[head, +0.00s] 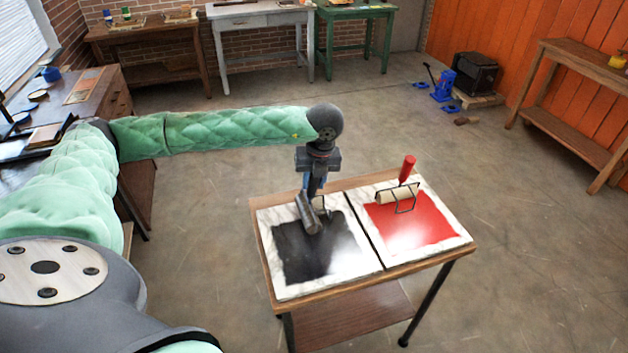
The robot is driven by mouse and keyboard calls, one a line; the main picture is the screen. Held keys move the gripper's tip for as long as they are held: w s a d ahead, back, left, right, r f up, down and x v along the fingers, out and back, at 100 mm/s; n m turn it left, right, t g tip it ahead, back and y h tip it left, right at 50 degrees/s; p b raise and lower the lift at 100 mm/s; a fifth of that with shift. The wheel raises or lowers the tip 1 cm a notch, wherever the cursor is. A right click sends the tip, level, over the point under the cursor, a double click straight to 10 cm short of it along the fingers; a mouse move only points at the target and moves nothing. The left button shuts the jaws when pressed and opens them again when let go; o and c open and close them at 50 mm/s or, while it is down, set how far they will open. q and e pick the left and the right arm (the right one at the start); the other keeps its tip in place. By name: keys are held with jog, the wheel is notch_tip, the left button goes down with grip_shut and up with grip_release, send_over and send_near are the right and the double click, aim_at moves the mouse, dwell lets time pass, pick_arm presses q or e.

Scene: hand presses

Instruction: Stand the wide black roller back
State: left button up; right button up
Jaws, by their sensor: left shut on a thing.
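The wide black roller (307,213) is at the upper part of the black-inked slab (260,240), on the small table's left side. My left gripper (315,190) points down from above and is shut on the roller's handle, which its fingers mostly hide. The roller's dark cylinder lies slantwise below the fingers, over the black ink. I cannot tell whether it touches the slab. A thin wire frame shows just right of it. My right gripper is not in view.
A red-handled roller (407,170) with a cream cylinder stands at the back of the red-inked slab (437,247), to the right. The table's wooden edge (460,256) surrounds both slabs.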

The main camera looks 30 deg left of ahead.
pick_arm(q)
jog(key=o, duration=1.4)
jog(key=shift+r, duration=0.15)
jog(key=shift+d+r+p, duration=0.2)
jog(key=shift+r+p, duration=0.1)
jog(key=shift+r, duration=1.15)
jog(key=shift+d+r+p, duration=0.25)
jog(key=shift+r, duration=1.15)
jog(key=shift+d+r+p, duration=0.2)
jog(key=shift+r+p, duration=0.1)
jog(key=shift+r, duration=1.15)
